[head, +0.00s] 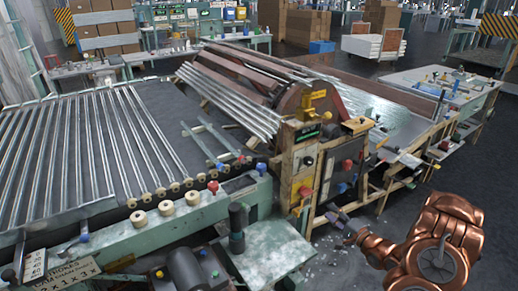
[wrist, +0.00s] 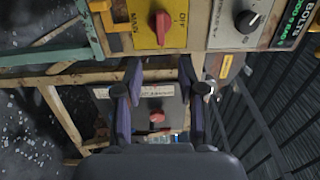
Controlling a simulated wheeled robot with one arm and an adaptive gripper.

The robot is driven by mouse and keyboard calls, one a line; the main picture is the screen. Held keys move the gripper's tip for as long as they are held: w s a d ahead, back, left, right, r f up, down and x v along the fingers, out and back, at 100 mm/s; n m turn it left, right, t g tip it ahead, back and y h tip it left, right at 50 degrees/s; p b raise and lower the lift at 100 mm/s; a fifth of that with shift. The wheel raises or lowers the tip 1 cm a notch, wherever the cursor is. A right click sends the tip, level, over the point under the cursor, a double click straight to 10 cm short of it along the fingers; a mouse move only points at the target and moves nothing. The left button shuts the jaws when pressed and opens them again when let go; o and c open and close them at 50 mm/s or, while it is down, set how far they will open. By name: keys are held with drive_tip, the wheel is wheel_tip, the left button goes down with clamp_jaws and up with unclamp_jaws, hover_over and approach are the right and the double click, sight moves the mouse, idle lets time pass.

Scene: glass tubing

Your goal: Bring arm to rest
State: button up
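My copper-coloured arm (head: 440,245) is at the lower right of the head view, bent, reaching left towards the machine. My gripper (head: 341,221) is small there, in front of the wooden-framed control stand. In the wrist view my gripper (wrist: 160,72) has its two purple-grey fingers apart, with nothing held between them. Beyond the fingers is the control stand, with a yellow switch plate (wrist: 148,40) bearing a red knob (wrist: 161,24), and a lower grey box with a red knob (wrist: 157,117). I cannot tell the exact gap to the stand.
The machine's control stand (head: 303,168) is just left of my gripper. A long bed of glass tubes (head: 90,140) fills the left. A workbench (head: 440,88) stands at the back right. Dark floor (head: 490,150) is open right of the machine, with white fragments near its foot.

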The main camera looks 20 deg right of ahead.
drive_tip(key=w+r+n+g+h, duration=0.5)
drive_tip(key=n+g, duration=0.1)
drive_tip(key=g, duration=0.1)
drive_tip(key=s+a+r+n+g+h, duration=0.3)
drive_tip(key=s+a+r+g, duration=0.3)
drive_tip(key=s+a+r, duration=0.45)
drive_tip(key=s+a+r+n+g+y, duration=0.2)
drive_tip(key=s+a+n+g, duration=0.1)
drive_tip(key=s+a, duration=0.8)
drive_tip(key=s+a+r+n+g+y, duration=0.2)
drive_tip(key=s+a, duration=0.8)
drive_tip(key=s, duration=0.9)
drive_tip(key=shift+a+r+n+g, duration=0.35)
drive_tip(key=shift+r+n+g, duration=0.35)
drive_tip(key=shift+n, duration=0.1)
